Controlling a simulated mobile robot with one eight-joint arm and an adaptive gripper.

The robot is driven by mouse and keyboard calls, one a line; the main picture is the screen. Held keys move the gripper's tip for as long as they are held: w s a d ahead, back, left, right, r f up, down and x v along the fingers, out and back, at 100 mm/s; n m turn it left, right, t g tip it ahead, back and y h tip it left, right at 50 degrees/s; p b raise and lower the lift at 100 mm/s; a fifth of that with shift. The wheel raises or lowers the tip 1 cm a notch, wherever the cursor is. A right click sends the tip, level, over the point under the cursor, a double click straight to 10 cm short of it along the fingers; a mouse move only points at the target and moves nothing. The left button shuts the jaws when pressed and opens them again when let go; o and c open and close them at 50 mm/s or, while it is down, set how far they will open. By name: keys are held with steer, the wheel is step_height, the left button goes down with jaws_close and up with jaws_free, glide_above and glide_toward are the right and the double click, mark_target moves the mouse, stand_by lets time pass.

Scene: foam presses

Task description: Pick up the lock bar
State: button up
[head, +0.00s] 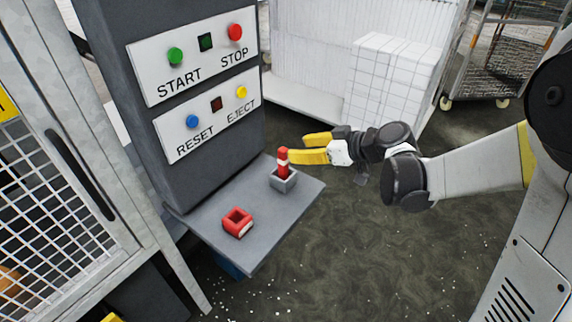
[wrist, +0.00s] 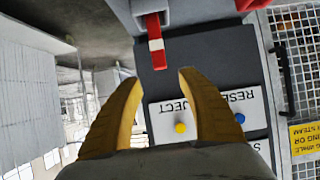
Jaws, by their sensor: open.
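The lock bar (head: 283,161), a red bar with a white band, stands upright in a small grey holder (head: 285,182) on the shelf of the control post. In the wrist view the lock bar (wrist: 155,40) shows ahead of the fingertips, with the holder (wrist: 150,7) at the top edge. My gripper (head: 299,148) has yellow fingers, open and empty. It is just right of the bar's upper end in the head view. In the wrist view my gripper (wrist: 160,76) has its two fingers spread, with the bar lined up between them but beyond the tips.
A red hollow block (head: 237,222) sits on the grey shelf (head: 210,218). The post behind carries a START/STOP panel (head: 195,68) and a RESET/EJECT panel (head: 207,115). A mesh fence (head: 45,190) stands left. White stacked blocks (head: 390,80) are behind my arm. The floor right of the shelf is open.

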mark_target(286, 151)
steer(key=shift+x, duration=1.2)
steer(key=b+x, duration=0.1)
steer(key=x, duration=0.1)
steer(key=b+x, duration=0.1)
steer(key=x, duration=0.2)
steer(key=shift+s+f, duration=0.15)
steer(key=shift+f, duration=0.1)
steer(key=shift+d+r, duration=0.1)
jaws_close()
